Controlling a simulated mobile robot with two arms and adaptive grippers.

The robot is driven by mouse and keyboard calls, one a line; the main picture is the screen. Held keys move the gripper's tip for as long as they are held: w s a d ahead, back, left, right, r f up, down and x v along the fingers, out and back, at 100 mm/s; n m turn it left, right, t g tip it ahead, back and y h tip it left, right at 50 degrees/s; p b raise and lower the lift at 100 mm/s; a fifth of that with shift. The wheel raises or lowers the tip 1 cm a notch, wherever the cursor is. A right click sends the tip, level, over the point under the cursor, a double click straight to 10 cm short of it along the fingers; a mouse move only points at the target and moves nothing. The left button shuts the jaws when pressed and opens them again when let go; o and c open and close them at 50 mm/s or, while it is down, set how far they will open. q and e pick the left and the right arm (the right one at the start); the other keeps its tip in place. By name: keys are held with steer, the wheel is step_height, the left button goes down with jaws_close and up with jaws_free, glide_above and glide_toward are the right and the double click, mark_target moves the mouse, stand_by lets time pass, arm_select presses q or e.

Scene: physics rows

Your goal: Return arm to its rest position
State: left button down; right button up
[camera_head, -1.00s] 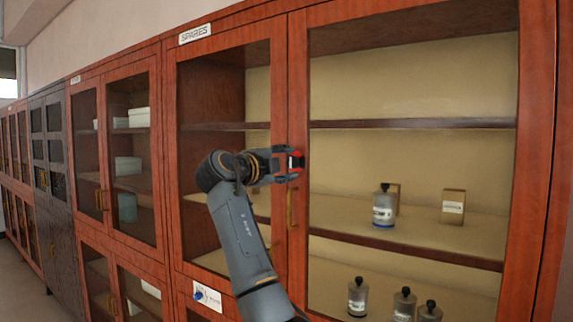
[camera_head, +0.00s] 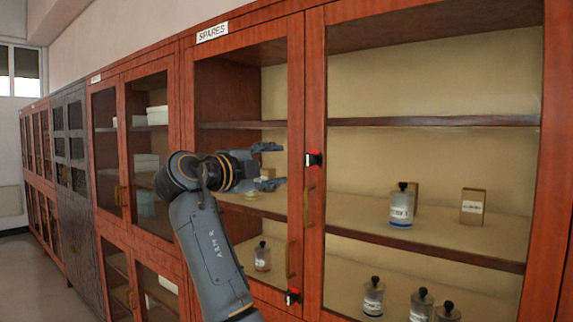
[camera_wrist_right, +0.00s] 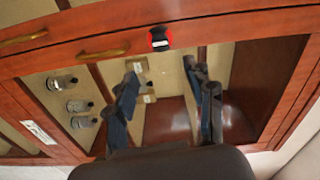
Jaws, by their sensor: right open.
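My right gripper (camera_head: 268,166) is open and empty, its two fingers spread apart and pointing right. It is in front of the left glass door of the SPARES cabinet (camera_head: 553,120), to the left of a red and black latch (camera_head: 314,158) on the door frame and apart from it. My grey right arm (camera_head: 212,245) rises from the bottom edge and bends at the wrist. In the right wrist view the open fingers (camera_wrist_right: 160,82) frame part of the cabinet glass, and the latch (camera_wrist_right: 159,38) shows beyond them. My left gripper is not in view.
Bottles, among them a clear one (camera_head: 401,207), and a small box (camera_head: 473,207) stand on shelves behind the glass. A second red and black latch (camera_head: 292,297) and brass handles (camera_head: 309,206) are on the doors. Open floor (camera_head: 30,275) shows at the lower left.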

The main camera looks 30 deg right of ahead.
steer(key=shift+s+a, duration=0.15)
steer(key=shift+a, duration=0.15)
